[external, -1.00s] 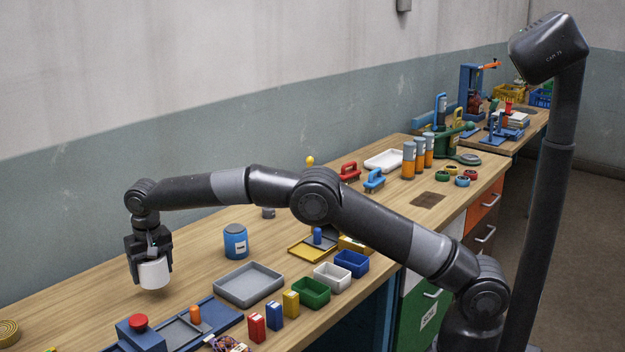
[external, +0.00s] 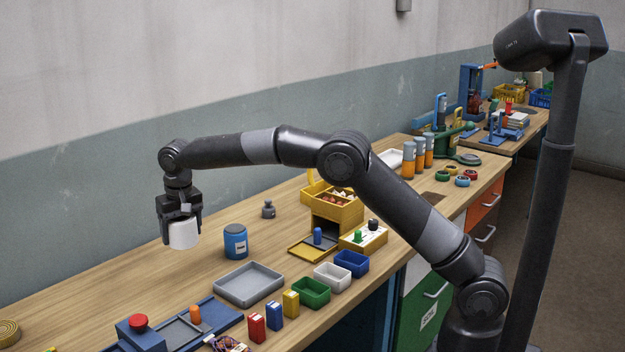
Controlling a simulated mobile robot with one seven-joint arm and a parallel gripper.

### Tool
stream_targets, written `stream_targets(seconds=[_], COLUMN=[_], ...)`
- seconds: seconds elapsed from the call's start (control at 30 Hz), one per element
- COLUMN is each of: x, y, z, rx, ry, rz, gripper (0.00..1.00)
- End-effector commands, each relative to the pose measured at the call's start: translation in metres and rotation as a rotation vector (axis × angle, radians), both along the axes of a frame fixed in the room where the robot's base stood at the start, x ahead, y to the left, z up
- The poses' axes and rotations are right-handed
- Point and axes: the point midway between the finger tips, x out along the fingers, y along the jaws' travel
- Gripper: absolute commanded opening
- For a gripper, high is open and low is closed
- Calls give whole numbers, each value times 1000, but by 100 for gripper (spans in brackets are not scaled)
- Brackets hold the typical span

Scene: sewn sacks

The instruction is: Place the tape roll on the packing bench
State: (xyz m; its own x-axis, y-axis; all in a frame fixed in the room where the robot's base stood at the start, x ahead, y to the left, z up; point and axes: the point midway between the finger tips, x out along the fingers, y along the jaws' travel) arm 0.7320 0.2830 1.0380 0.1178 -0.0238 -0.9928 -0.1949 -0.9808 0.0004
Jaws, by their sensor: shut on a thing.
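My gripper (external: 181,222) points down and is shut on a white roll (external: 184,235), held above the wooden bench top. Its hole or core cannot be seen from here, so I cannot confirm that it is the tape roll. The long wooden bench (external: 120,277) runs along the wall, and a second wooden-topped bench (external: 528,128) stands at the far end. Which of them is the packing bench is not marked. Several small coloured rings (external: 463,181) lie toward the long bench's far end, and a yellow coil (external: 8,332) lies at its near left.
A blue tin (external: 235,242) stands right of the held roll, with a grey tray (external: 248,285) in front. A small grey weight (external: 268,209) and a yellow box (external: 335,209) stand farther back. Small bins (external: 311,292) line the front edge. The bench left of the roll is clear.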

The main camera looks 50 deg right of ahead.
Motion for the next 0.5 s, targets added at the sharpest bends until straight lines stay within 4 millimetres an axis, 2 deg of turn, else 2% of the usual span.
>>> stream_targets(seconds=[0.23, 0.5], x=[1, 11], y=[0, -60], z=[43, 44], rx=[2, 0], ry=[-5, 0], rz=[0, -81], gripper=[49, 49])
